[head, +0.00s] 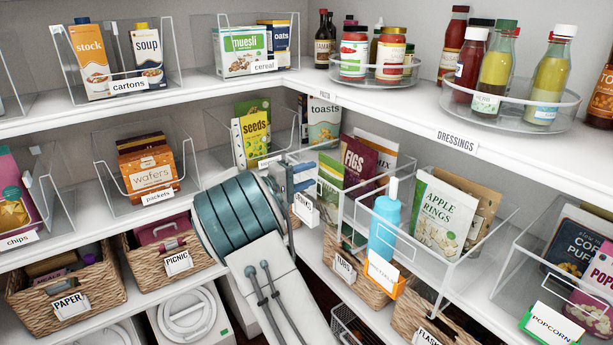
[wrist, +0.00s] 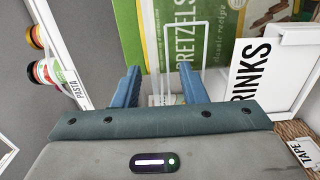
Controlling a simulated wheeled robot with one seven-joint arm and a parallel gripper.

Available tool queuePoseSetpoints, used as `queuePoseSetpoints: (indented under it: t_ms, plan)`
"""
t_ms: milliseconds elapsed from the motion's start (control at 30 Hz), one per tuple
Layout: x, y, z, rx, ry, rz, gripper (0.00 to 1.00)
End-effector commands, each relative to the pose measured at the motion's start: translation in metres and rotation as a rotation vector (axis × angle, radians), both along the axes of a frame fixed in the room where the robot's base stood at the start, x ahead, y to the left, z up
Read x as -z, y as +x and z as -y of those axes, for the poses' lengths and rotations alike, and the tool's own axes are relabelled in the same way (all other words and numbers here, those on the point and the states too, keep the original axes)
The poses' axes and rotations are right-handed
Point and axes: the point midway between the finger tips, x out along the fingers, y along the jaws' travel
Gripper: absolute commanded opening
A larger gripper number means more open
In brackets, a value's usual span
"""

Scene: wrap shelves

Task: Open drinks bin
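The card reading DRINKS (wrist: 252,66) is at the right of the wrist view, turned sideways, on the front of a clear bin. The white loop handle (wrist: 206,42) of that bin stands ahead of my gripper (wrist: 160,82). My fingers are apart with nothing clamped between them. The handle overlaps the right finger in view; I cannot tell whether they touch. A green and white pretzels box (wrist: 186,35) shows behind the handle. In the head view my gripper (head: 298,176) is at the corner of the middle shelf, and the drinks card (head: 303,209) is partly hidden beside it.
A clear bin with a figs box (head: 357,165) and a blue bottle (head: 384,228) stand close on the right. A seeds bin (head: 254,137) is behind my wrist. Woven baskets (head: 177,263) line the shelf below. The upper shelf edge (head: 455,137) runs overhead.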

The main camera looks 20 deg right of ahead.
Motion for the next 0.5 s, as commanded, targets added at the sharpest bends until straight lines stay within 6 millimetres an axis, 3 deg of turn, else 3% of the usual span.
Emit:
queuePoseSetpoints:
  t_ms: [267, 500]
  plan:
    - [0.0, -0.002, -0.011, -0.005, 0.0, 0.001, 0.38]
    - [0.001, -0.017, -0.058, -0.008, 0.002, 0.002, 0.38]
